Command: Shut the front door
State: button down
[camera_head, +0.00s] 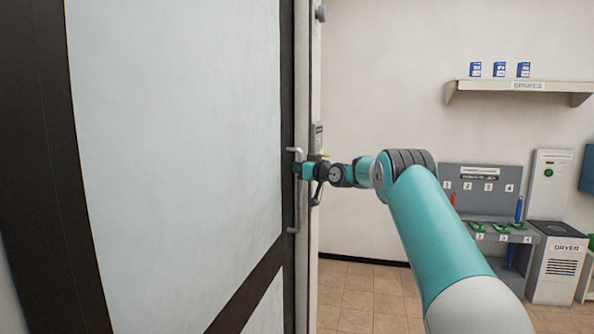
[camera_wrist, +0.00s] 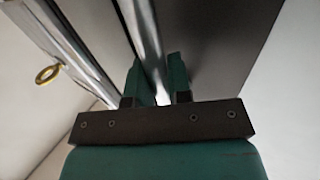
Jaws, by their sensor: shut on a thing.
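The front door (camera_head: 180,120) fills the left of the head view, a pale panel in a dark frame. A vertical metal bar handle (camera_head: 292,215) stands at its right edge. My gripper (camera_head: 299,169) is at the upper part of this handle. In the wrist view, the two teal fingers of my gripper (camera_wrist: 160,82) are shut on the metal bar (camera_wrist: 146,40), one on each side. The room shows to the right of the door edge; the frames do not show clearly how far the door stands open.
A brass ring (camera_wrist: 48,75) sticks out by a pale metal edge in the wrist view. At the right stand a shelf (camera_head: 525,87) with blue boxes, a numbered workstation (camera_head: 480,205) and a dryer (camera_head: 558,265). The tiled floor (camera_head: 365,295) beside the door looks clear.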

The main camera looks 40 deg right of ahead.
jog(key=shift+w+a, duration=0.1)
jog(key=shift+w, duration=0.05)
jog(key=c, duration=1.1)
grip_release()
jog(key=shift+w, duration=0.1)
jog(key=shift+d, duration=0.3)
jog(key=shift+s+d+b, duration=0.25)
jog(key=shift+s+b, duration=0.75)
jog(key=shift+s, duration=1.95)
jog(key=shift+s+d+b, duration=0.25)
jog(key=shift+s+b, duration=0.75)
jog(key=shift+s, duration=1.9)
jog(key=shift+s+d+b, duration=0.25)
jog(key=shift+s+b, duration=0.75)
jog(key=shift+s, duration=1.95)
